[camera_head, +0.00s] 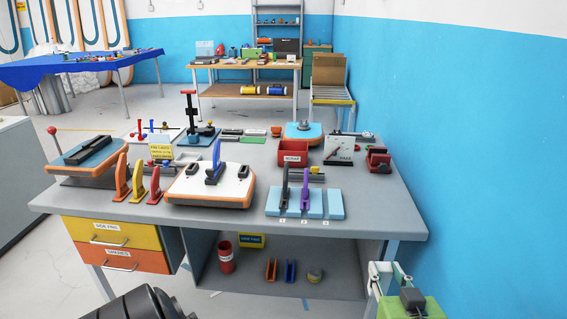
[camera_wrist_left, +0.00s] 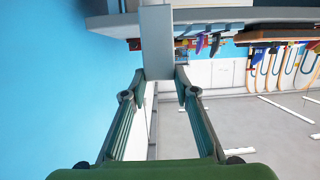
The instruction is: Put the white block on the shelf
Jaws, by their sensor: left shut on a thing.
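My left gripper (camera_wrist_left: 162,82) is shut on the white block (camera_wrist_left: 156,40), a tall pale block standing out beyond the fingertips in the left wrist view. In the head view, the green left gripper (camera_head: 388,285) is at the lower right, in front of the bench's right end. A pale piece at its tip seems to be the block, partly hidden. The open lower shelf (camera_head: 335,284) lies under the bench, left of the gripper. A grey shelf rack (camera_head: 287,47) stands far back. My right gripper is not in view.
The grey workbench (camera_head: 385,215) holds several tools and fixtures. On the lower shelf are a red can (camera_head: 226,258), a yellow box (camera_head: 251,240), orange and blue brackets and a round item. Drawers (camera_head: 110,233) are at left. The blue wall (camera_head: 480,150) closes the right side.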

